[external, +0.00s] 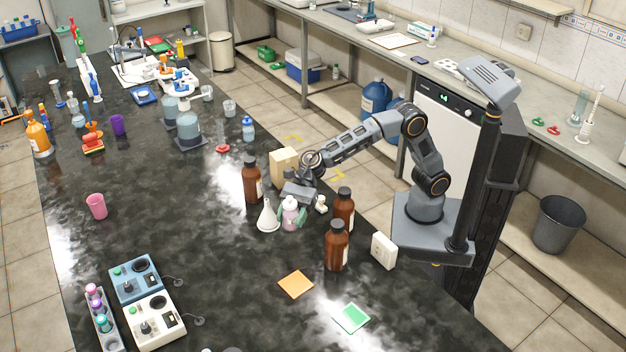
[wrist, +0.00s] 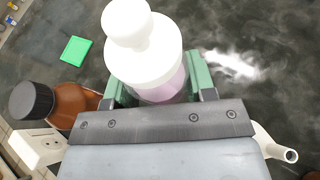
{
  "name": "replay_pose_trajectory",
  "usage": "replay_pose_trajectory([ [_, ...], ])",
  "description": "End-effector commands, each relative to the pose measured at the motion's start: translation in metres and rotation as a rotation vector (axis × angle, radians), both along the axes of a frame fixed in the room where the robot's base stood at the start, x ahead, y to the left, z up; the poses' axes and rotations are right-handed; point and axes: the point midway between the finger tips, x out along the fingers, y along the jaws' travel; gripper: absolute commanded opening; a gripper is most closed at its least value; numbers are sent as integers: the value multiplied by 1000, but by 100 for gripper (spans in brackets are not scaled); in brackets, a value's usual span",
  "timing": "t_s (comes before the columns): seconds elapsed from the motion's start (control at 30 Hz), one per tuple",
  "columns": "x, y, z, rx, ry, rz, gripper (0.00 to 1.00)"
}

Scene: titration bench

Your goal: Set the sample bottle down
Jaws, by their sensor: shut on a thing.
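The sample bottle (external: 290,204), pale pink with a white cap, is upright among the bottles near the bench's right edge. It fills the upper middle of the wrist view (wrist: 147,60), where its white top and a pinkish lower part show. My gripper (external: 291,217) has green fingers and is shut on the bottle, with one finger on either side, also in the wrist view (wrist: 160,88). The bottle's base is at or close to the black bench top (external: 210,270); I cannot tell whether it touches.
A white funnel (external: 268,218) stands close left of the bottle. Brown bottles stand behind left (external: 252,180), right (external: 344,208) and front right (external: 336,246). A tan box (external: 284,160) is behind. Orange (external: 295,284) and green (external: 352,318) squares lie in front, with clear bench to the left.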

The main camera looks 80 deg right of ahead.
Motion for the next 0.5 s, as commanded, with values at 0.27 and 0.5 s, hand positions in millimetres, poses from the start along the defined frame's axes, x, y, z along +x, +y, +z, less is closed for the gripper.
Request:
replay_pose_trajectory([
  [0.27, 18, -18, -36, 19, -6, 43, 21],
  [0.5, 18, -19, -61, 22, -9, 45, 21],
])
